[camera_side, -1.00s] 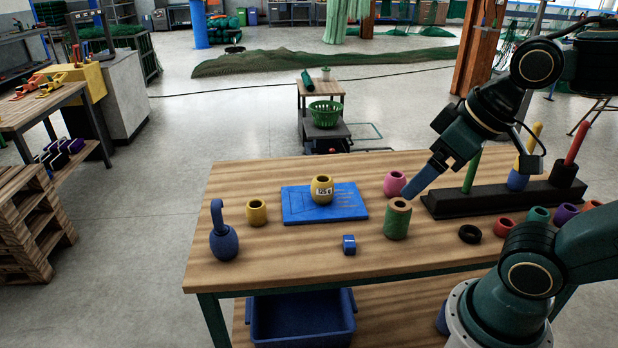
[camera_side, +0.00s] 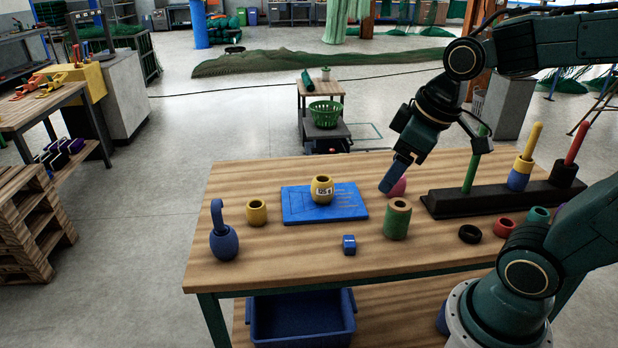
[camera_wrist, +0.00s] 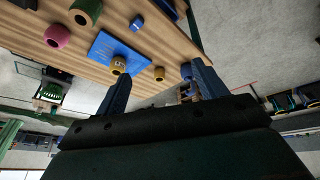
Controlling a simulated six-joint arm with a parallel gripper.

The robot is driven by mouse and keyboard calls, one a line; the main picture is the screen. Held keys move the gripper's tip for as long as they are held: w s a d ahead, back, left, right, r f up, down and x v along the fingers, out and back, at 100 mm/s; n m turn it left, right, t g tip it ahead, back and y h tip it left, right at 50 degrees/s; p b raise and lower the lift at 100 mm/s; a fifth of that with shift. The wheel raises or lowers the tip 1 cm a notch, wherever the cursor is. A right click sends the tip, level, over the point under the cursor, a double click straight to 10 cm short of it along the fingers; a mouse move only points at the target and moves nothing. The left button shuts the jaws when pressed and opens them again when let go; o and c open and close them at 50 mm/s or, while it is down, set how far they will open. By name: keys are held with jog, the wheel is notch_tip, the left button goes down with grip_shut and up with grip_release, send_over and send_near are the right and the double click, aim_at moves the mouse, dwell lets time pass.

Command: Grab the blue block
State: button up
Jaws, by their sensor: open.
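The small blue block (camera_side: 349,244) lies on the wooden table near its front edge, in front of the blue board. It also shows in the wrist view (camera_wrist: 136,24) near the top. My gripper (camera_side: 387,187) is in the air over the right part of the table, behind and to the right of the block. In the side view it partly hides a pink ring. In the wrist view my two fingers (camera_wrist: 157,80) are apart with nothing held between them.
A blue board (camera_side: 296,214) bears a yellow ring (camera_side: 322,189). A green spool (camera_side: 397,220) stands right of the block. A blue float with a loop (camera_side: 223,240) and another yellow ring (camera_side: 257,213) are at left. A black peg rack (camera_side: 450,204) is at right.

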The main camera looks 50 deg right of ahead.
jog(key=w+d+f+n+g, duration=0.1)
jog(key=w+d+f+n, duration=0.2)
jog(key=w+d+f, duration=0.2)
jog(key=w+d+f+n+g+y, duration=0.1)
jog(key=w+d+f, duration=0.4)
jog(key=f, duration=0.6)
jog(key=shift+w+f+n+g, duration=0.25)
jog(key=shift+n+g, duration=0.25)
jog(key=shift+n, duration=0.4)
jog(key=shift+f, duration=0.1)
send_over(350, 240)
jog(key=shift+s+d+f, duration=0.1)
jog(key=shift+s+f, duration=0.05)
jog(key=shift+f, duration=1.25)
jog(key=shift+s+d+f, duration=0.1)
jog(key=shift+f, duration=1.25)
jog(key=shift+s+d+f, duration=0.1)
jog(key=shift+s+f, duration=0.05)
jog(key=shift+f, duration=1.25)
jog(key=shift+w+a+f, duration=0.15)
jog(key=shift+f, duration=1.15)
jog(key=shift+w+a+f, duration=0.15)
jog(key=shift+f, duration=1.1)
jog(key=c, duration=1.1)
